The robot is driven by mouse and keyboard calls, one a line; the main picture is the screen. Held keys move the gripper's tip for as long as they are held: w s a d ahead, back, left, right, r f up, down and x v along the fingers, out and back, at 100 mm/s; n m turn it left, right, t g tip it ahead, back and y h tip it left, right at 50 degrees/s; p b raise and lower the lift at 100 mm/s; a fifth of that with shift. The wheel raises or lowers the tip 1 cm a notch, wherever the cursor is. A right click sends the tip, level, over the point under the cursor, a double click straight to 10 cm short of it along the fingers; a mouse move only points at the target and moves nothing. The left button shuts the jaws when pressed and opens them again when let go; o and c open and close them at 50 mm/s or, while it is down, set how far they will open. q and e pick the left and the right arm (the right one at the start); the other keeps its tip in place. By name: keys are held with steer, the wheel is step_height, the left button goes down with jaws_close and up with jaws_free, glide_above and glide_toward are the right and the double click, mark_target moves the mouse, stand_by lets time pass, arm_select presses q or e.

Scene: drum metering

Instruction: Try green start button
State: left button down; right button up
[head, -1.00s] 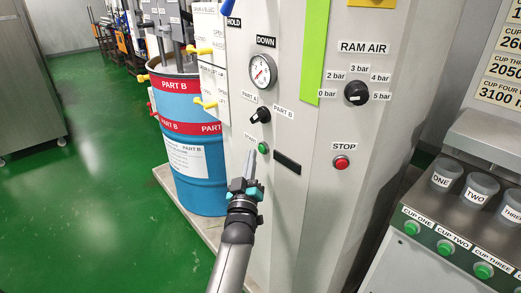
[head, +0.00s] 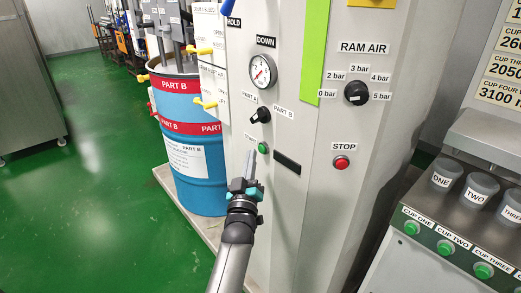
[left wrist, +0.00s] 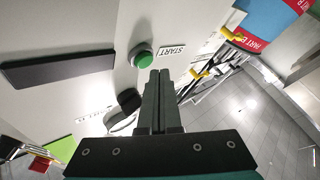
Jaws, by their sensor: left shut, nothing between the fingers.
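The green start button (head: 263,148) sits on the front of the pale cabinet (head: 308,215), with its label partly hidden behind my gripper. My right gripper is not in view.
The PART A/PART B selector (head: 261,116) is above the button, and the red STOP button (head: 341,162) is to the right. A black slot plate (head: 287,162) is close by. The blue drum (head: 190,150) stands left, the cup station (head: 440,220) right.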

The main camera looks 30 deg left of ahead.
arm_select(q)
steer(key=shift+w, duration=0.1)
steer(key=shift+w+d, duration=0.15)
steer(key=shift+w, duration=0.15)
steer(key=shift+w+d+b, duration=0.2)
steer(key=shift+w+b, duration=0.15)
steer(key=shift+w, duration=0.05)
stand_by(0.9)
steer(key=shift+s+a+p, duration=0.35)
steer(key=shift+s+p, duration=0.25)
steer(key=shift+s, duration=0.2)
steer(key=s+p, duration=0.1)
steer(key=s+a+p, duration=0.1)
steer(key=s, duration=0.1)
steer(key=s+a+p, duration=0.1)
steer(key=shift+s, duration=0.3)
